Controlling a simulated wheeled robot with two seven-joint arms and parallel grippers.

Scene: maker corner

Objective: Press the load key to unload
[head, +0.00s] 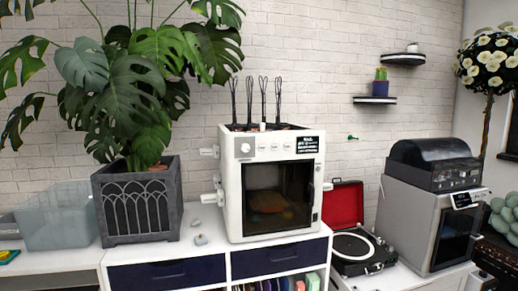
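A white 3D printer (231,205) with a dark glass front door stands on the white cabinet, near the middle of the head view. Its upper front panel carries a round knob (245,148) at the left, a row of small keys (275,147) in the middle and a dark display (307,145) at the right. The lettering is too small to read, so I cannot tell which key is the load key. An orange-brown shape shows dimly behind the door. Neither of my grippers is in view.
A monstera in a dark grey planter (138,205) stands left of the printer, with translucent bins (55,220) beyond it. Small grey pieces (201,239) lie between planter and printer. Right are an open red-lidded record player (350,248) and a second grey machine (405,220).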

